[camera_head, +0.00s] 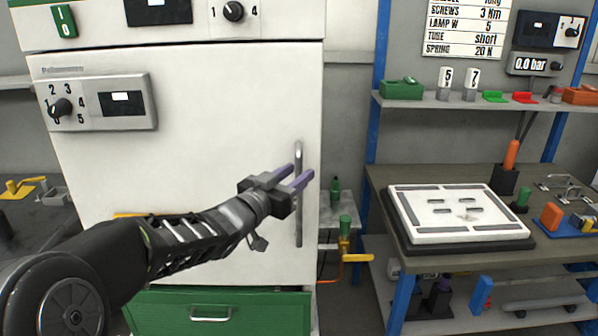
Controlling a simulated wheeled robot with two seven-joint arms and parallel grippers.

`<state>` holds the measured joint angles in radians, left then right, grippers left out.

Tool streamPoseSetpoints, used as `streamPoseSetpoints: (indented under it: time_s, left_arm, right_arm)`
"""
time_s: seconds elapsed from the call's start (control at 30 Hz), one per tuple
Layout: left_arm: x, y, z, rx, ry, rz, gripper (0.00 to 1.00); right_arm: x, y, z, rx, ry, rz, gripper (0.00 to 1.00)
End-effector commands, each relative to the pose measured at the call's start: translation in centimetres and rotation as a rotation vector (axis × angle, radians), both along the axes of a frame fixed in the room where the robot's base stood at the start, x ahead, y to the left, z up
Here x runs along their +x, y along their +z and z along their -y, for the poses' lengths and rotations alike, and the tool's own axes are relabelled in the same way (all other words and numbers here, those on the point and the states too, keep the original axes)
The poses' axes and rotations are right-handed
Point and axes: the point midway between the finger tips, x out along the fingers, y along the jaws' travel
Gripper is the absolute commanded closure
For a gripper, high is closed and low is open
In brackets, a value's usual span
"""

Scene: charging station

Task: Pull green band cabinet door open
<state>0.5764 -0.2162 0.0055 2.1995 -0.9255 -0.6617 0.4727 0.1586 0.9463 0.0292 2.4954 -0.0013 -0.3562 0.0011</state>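The gripper and forearm hide part of the lower door. My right gripper is not in view.
A control panel with a dial (97,103) is on the door's left. A green drawer (250,310) is below the door. To the right, a workbench with blue posts (377,60) holds a white board (445,232). A small side table (340,213) stands between.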

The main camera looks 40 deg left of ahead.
Motion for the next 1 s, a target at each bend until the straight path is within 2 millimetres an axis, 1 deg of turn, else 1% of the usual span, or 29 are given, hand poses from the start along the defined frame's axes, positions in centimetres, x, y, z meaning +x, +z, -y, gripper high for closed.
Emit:
streamPoseSetpoints:
  time_s: [0.03,0.13,0.43,0.9,1.0]
  left_arm:
    - [0.61,-0.02,-0.07,0.0,0.0,-0.002,0.62]
    - [1.34,-0.02,-0.08,-0.001,0.0,-0.001,0.62]
    - [1.55,-0.01,-0.1,0.0,0.001,0.0,0.62]
    - [1.53,-0.01,-0.1,0.0,0.001,0.0,1.0]
    - [1.53,-0.01,-0.1,0.0,0.001,0.0,1.0]
  right_arm:
    - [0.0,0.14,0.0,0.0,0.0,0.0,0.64]
    - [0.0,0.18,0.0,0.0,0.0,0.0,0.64]
    - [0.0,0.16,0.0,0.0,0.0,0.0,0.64]
    - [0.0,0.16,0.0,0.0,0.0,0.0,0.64]
    - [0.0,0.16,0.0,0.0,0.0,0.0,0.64]
